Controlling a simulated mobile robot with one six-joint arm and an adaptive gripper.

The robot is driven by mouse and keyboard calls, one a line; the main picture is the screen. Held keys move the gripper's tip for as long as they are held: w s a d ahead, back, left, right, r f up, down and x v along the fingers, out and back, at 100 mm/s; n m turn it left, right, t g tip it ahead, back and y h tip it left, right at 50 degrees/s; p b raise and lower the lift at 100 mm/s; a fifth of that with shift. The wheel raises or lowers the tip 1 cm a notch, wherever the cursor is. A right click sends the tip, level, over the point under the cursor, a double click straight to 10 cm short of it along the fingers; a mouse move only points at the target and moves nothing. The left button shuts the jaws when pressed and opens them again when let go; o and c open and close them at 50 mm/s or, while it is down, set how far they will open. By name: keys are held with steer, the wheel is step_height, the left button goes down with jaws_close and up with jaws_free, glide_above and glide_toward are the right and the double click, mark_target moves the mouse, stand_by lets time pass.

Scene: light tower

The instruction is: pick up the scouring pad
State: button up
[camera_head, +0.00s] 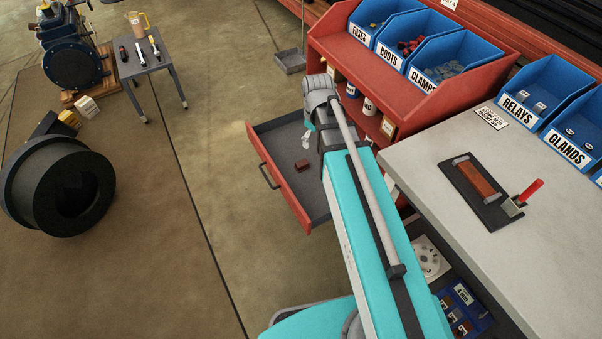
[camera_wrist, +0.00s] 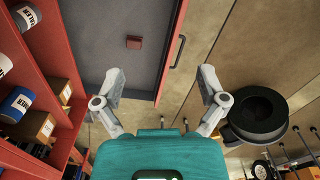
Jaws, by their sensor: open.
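The scouring pad (camera_head: 302,165) looks like a small dark red block. It lies flat on the grey floor of the open red drawer (camera_head: 277,191). In the wrist view the pad (camera_wrist: 133,42) is above the left fingertip, apart from both fingers. My gripper (camera_wrist: 162,82) is open with nothing between its fingers. In the head view my gripper (camera_head: 307,141) is mostly hidden by my arm, near the drawer's far side.
The red cabinet's shelves hold tins (camera_wrist: 17,104) and boxes (camera_wrist: 37,125) close to the gripper's left in the wrist view. The drawer's handle (camera_head: 269,176) juts outward. A grey workbench (camera_head: 470,150) stands right; a black ring-shaped part (camera_head: 40,205) lies on the floor left.

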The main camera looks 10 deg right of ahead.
mark_target(302, 163)
steer(key=w+f+n+b, duration=1.5)
steer(key=w+f+b, duration=0.5)
steer(key=f+b, duration=0.2)
steer(key=shift+w+f, duration=0.25)
steer(key=shift+f, duration=0.6)
step_height(302, 163, down, 9)
steer(key=b, duration=0.8)
steer(key=shift+r+b, duration=0.2)
steer(key=shift+b, duration=0.2)
steer(key=shift+f, duration=0.15)
step_height(302, 163, down, 5)
steer(key=b, duration=0.5)
jaws_close()
